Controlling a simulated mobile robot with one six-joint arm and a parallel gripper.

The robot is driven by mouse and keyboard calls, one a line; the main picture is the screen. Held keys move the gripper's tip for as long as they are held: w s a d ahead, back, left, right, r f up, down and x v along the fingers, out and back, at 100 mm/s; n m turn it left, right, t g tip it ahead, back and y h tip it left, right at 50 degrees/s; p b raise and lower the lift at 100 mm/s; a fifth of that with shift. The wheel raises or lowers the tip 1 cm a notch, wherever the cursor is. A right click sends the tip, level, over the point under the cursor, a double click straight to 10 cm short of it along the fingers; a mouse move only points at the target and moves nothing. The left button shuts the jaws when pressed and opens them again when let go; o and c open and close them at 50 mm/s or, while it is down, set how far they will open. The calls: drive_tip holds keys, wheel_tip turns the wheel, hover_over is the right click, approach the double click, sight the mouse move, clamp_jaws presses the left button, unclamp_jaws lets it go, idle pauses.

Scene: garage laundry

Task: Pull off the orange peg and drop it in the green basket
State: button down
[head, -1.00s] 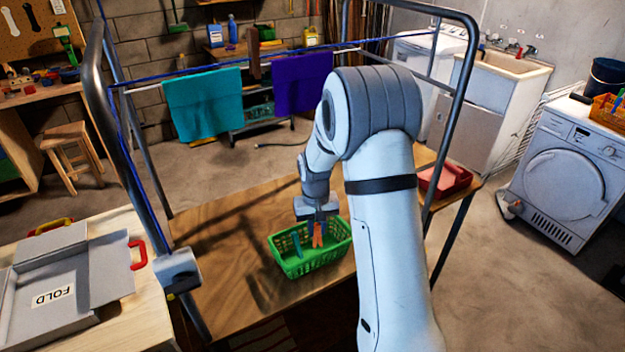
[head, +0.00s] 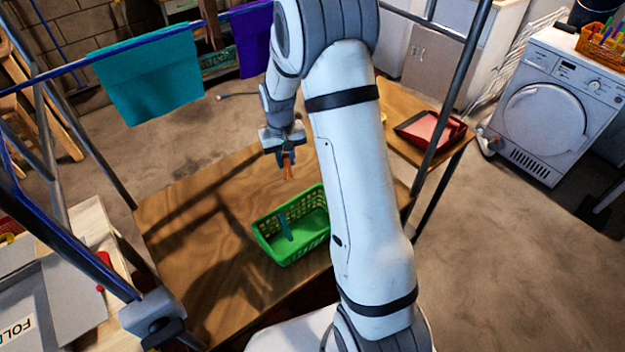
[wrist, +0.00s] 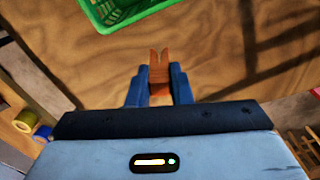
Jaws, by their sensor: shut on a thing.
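My gripper (head: 286,158) is shut on the orange peg (head: 288,170), which hangs down from the fingertips. The wrist view also shows the orange peg (wrist: 159,72) between the two blue fingers. The green basket (head: 277,258) stands on the wooden table, nearer to the head camera than my gripper and below it. It shows in part at the top of the wrist view (wrist: 130,16). A blue peg (head: 285,225) is inside the basket. The orange peg is in the air, beyond the basket's far rim, not over its opening.
A teal towel (head: 150,80) and a purple towel (head: 250,40) hang on the line behind. A metal frame post (head: 445,110) rises at the right. The table's left part (head: 190,220) is bare.

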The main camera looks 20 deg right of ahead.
drive_tip(key=shift+s+d+n, duration=0.15)
drive_tip(key=shift+s+n, duration=0.05)
drive_tip(key=shift+n, duration=0.3)
drive_tip(key=s+d+r+n+p, duration=0.1)
drive_tip(key=s+d+n, duration=0.1)
drive_tip(key=s+n, duration=0.6)
drive_tip(key=s+d+r+n+p, duration=0.15)
drive_tip(key=s+n, duration=0.25)
drive_tip(key=n, duration=0.9)
drive_tip(key=shift+w+f+b, duration=0.2)
drive_tip(key=shift+f+b, duration=4.2)
drive_tip(key=shift+f, duration=2.7)
drive_tip(key=c, duration=1.2)
unclamp_jaws()
drive_tip(key=shift+c, duration=0.2)
